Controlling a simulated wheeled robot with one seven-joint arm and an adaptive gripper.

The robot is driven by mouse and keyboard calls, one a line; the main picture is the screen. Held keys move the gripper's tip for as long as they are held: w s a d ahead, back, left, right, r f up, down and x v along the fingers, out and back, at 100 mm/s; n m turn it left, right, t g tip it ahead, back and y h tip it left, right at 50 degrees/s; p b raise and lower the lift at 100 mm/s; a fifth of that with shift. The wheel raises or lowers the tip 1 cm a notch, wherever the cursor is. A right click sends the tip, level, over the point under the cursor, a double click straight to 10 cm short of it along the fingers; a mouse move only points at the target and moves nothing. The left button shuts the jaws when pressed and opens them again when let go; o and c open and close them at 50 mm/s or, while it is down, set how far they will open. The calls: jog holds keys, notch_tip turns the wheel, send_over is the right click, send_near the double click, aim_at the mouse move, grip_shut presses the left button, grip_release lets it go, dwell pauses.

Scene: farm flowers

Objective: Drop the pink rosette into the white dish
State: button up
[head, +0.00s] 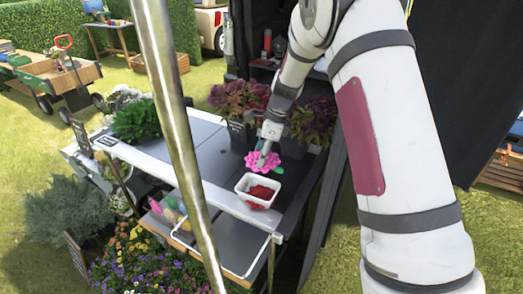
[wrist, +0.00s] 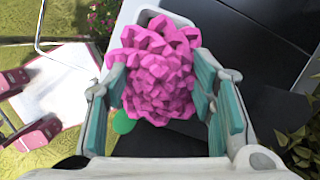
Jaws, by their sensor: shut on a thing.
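The pink rosette (head: 262,162) is a ruffled pink flower head at the end of my arm, above the dark tabletop. In the wrist view the rosette (wrist: 155,70) sits between the two teal finger pads of my gripper (wrist: 163,92), which is shut on it. The white dish (head: 243,184) is a small square tub with red contents, standing on the table just in front of and below the rosette. The rosette appears behind the dish, not over it. In the wrist view, a pale rim partly shows behind the rosette; I cannot tell if it is the dish.
The grey and black table (head: 205,150) has a white front rail. Leafy green (head: 137,121) and dark red plants (head: 240,98) stand on it. A small green piece (head: 278,170) lies near the rosette. A metal pole (head: 175,110) crosses the view at the left.

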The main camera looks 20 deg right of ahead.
jog(key=shift+f+b, duration=0.6)
jog(key=shift+f, duration=2.35)
jog(key=o, duration=1)
jog(key=shift+r, duration=0.15)
jog(key=v, duration=1.1)
jog(key=shift+d+r, duration=0.15)
jog(key=shift+r, duration=0.2)
jog(key=shift+r, duration=0.1)
